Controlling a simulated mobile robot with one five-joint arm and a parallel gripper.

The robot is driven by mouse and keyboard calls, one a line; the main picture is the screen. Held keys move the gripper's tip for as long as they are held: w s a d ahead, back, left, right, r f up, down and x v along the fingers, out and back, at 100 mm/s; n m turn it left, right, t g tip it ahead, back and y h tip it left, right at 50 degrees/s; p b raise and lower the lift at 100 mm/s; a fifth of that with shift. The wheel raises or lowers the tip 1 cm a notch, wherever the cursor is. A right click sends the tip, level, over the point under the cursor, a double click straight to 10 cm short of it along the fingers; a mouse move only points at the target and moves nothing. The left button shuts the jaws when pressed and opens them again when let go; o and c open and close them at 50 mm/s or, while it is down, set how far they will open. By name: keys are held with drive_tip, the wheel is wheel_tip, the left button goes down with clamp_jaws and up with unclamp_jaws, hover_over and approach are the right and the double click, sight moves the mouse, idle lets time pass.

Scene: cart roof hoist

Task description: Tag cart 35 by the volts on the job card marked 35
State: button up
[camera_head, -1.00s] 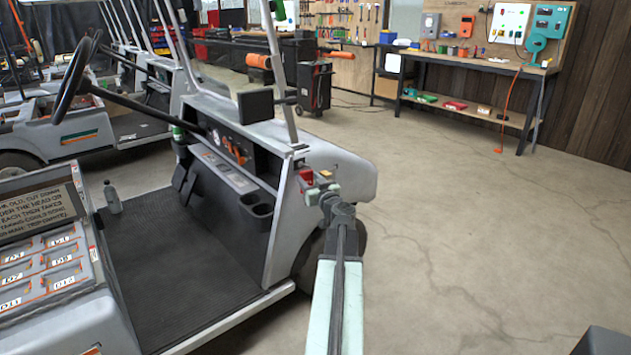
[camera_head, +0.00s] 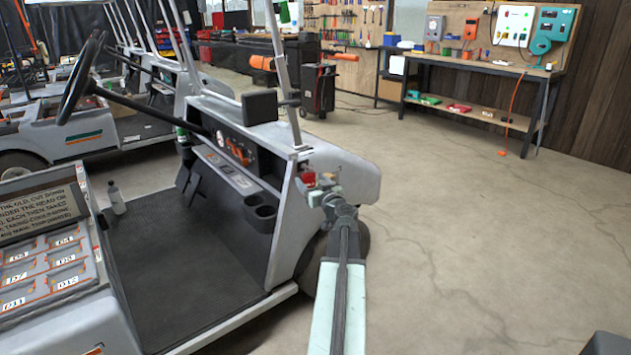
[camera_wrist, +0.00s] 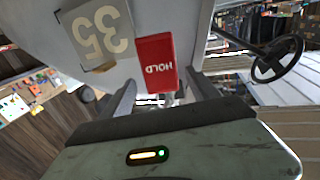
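Cart 35 is the grey cart (camera_head: 335,170) in front of me. In the wrist view its plate (camera_wrist: 100,35) reads 35 upside down. A red tag (camera_wrist: 157,62) reading HOLD, also upside down, is against the cart beside the plate. It shows as a small red patch in the head view (camera_head: 308,178). My gripper (camera_head: 323,187) is at the cart's front corner. In the wrist view its fingers (camera_wrist: 163,80) are apart on either side of the tag, with gaps visible. I cannot make out a job card marked 35.
A panel of D-numbered compartments (camera_head: 50,265) with a text sign (camera_head: 40,215) is at left. A bottle (camera_head: 116,198) stands on the cart floor. A workbench (camera_head: 470,68) with chargers above it is at the back right. The floor between is clear.

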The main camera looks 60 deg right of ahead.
drive_tip(key=shift+s, duration=0.1)
drive_tip(key=v, duration=0.7)
drive_tip(key=shift+s+a, duration=0.25)
drive_tip(key=shift+w+f, duration=0.1)
